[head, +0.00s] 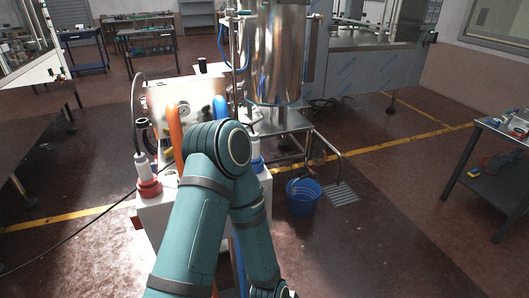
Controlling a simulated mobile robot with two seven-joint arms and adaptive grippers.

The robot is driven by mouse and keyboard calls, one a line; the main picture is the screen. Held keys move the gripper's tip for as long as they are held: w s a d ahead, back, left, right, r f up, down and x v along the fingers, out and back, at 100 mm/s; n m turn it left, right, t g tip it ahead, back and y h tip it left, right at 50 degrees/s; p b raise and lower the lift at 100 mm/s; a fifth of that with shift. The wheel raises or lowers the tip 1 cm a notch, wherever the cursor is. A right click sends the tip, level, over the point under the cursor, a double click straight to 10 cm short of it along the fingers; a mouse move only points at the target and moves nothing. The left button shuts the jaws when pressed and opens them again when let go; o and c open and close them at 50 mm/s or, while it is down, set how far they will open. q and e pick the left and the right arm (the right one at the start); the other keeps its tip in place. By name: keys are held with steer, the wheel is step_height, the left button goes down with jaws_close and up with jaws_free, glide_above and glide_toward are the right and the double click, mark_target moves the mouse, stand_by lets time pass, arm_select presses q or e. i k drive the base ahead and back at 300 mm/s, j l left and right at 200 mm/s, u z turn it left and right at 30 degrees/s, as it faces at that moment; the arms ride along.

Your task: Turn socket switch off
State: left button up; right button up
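I cannot make out the socket switch for certain. A white cabinet (152,212) stands in front of me, with a red-collared plug (149,187) on its left top corner and a blue-collared one (257,162) on its right. A small red part (138,223) shows on the cabinet's left edge. My teal arm rises from the bottom, bends at the elbow in front of the cabinet and goes back down out of the picture. It hides much of the cabinet's front. Neither gripper shows.
A steel tank (275,50) stands behind the cabinet on a metal frame. A blue bucket (303,196) sits on the floor to the right, beside a floor grate (342,194). Orange hose (174,135) and a thin cable lie around the cabinet. A dark table (490,165) stands far right.

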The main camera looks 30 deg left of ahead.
mark_target(134, 219)
steer(key=k+j, duration=0.4)
steer(key=j, duration=0.2)
steer(key=k+j, duration=0.45)
steer(key=j+u, duration=0.15)
steer(key=u, duration=0.2)
steer(key=k+j+u, duration=0.1)
steer(key=u, duration=0.25)
steer(key=j+u, duration=0.2)
steer(key=u, duration=0.15)
steer(key=i+j, duration=0.1)
steer(key=i, duration=0.8)
